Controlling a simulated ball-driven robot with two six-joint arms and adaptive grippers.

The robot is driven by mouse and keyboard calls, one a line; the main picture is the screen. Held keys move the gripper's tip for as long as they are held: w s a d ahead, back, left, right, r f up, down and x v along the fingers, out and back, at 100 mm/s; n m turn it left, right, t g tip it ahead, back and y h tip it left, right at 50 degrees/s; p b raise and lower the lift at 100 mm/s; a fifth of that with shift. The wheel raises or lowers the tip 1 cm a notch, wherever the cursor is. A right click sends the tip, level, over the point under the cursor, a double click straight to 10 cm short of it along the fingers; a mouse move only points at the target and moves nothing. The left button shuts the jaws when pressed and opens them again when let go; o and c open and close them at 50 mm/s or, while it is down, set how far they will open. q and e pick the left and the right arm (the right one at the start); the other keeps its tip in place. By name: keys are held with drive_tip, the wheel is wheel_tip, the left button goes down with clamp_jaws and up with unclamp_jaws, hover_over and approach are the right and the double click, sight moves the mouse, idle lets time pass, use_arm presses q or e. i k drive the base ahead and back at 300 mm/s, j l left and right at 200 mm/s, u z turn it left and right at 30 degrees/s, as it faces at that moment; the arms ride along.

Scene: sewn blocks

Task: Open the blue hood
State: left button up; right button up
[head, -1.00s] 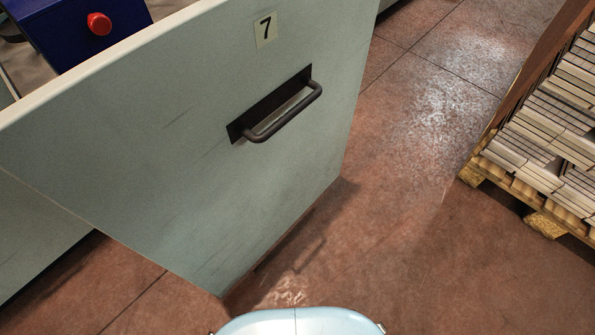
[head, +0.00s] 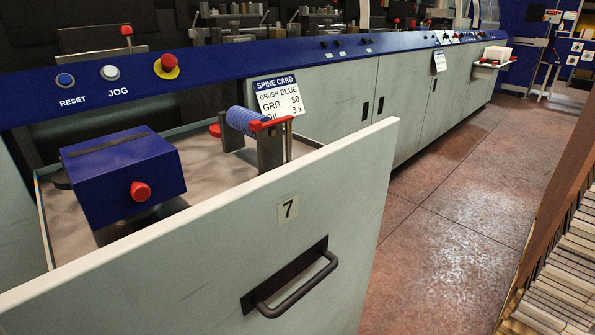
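The blue hood (head: 118,178) is a dark blue box with a red knob (head: 140,191) on its front side. It sits inside the pulled-out drawer (head: 200,190) at the left and looks closed, with a dark strip along its top. The drawer's pale grey-green front panel (head: 230,250) carries a "7" label and a dark bar handle (head: 290,285). Neither of my grippers shows in the head view.
A blue-striped roller (head: 248,121) on a post with a red lever stands in the drawer near a spine card (head: 279,95). Behind runs a long machine with a blue control rail (head: 300,53). Stacked blocks (head: 565,270) stand at the right. Red floor (head: 455,215) lies clear between.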

sight(114, 177)
drive_tip(key=k+j, duration=0.1)
drive_tip(key=j, duration=0.3)
drive_tip(key=k+j, duration=0.1)
drive_tip(key=j, duration=0.25)
drive_tip(key=i+j, duration=0.1)
drive_tip(key=j, duration=0.35)
drive_tip(key=i+j, duration=0.1)
drive_tip(key=j, duration=0.35)
